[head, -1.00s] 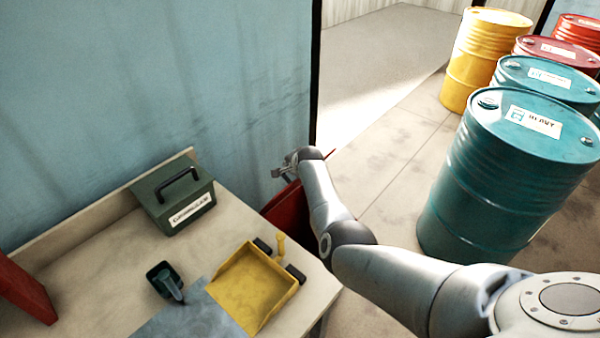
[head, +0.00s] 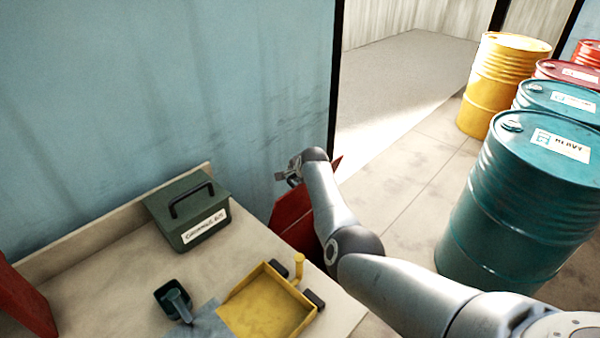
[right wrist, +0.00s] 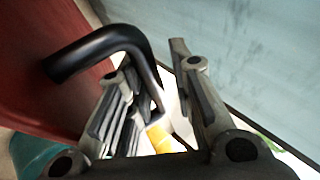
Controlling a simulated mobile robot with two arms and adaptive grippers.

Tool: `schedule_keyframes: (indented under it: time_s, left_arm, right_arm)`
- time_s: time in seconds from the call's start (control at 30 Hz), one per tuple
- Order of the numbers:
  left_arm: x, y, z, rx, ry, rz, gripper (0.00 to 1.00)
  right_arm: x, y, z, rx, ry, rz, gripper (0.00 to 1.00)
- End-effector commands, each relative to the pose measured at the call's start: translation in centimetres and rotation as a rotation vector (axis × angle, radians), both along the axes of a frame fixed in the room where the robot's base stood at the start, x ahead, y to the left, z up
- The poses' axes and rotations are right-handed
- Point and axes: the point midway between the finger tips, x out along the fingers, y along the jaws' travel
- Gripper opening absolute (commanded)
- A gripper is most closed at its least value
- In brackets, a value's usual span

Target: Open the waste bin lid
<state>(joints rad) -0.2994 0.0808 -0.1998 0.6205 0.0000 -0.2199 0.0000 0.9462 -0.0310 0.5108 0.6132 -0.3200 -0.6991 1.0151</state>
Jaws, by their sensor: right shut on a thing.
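The red waste bin lid (head: 291,215) is beyond the right end of the workbench, tilted up and partly hidden by my right arm. In the right wrist view the red lid (right wrist: 38,72) fills the left side, with a bent black handle (right wrist: 100,46) standing off it. My right gripper (head: 284,176) is by the lid's upper edge, near the blue wall. In the right wrist view, the gripper (right wrist: 156,65) is shut on the handle, whose far arm runs down between the fingers. The bin's body is hidden. My left gripper is not in view.
The workbench (head: 105,275) holds a dark green box (head: 187,212), a yellow tray (head: 268,305) and a small dark scoop (head: 176,300). The blue wall (head: 160,90) is close behind the lid. Several drums, including a teal one (head: 520,205), stand at right.

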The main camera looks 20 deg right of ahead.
Motion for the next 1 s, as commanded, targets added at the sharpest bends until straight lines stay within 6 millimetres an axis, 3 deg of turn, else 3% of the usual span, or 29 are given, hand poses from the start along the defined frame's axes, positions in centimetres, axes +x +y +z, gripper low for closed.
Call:
schedule_keyframes:
  time_s: [0.07,0.1,0.2,0.57,1.0]
  left_arm:
    - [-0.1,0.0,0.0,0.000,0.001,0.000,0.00]
    - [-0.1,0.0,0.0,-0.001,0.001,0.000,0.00]
    - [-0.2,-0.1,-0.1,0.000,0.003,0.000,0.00]
    - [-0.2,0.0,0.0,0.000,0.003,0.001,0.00]
    - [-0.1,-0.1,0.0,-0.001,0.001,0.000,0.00]
  right_arm:
    - [0.5,0.5,0.6,-0.005,-0.022,0.009,0.00]
    - [0.5,0.5,0.6,-0.005,-0.022,0.009,0.26]
    - [0.4,0.5,0.5,-0.004,-0.021,0.008,0.35]
    - [0.0,0.3,0.3,-0.003,-0.012,0.004,0.35]
    - [-2.1,0.7,2.5,-0.003,-0.014,0.005,0.35]
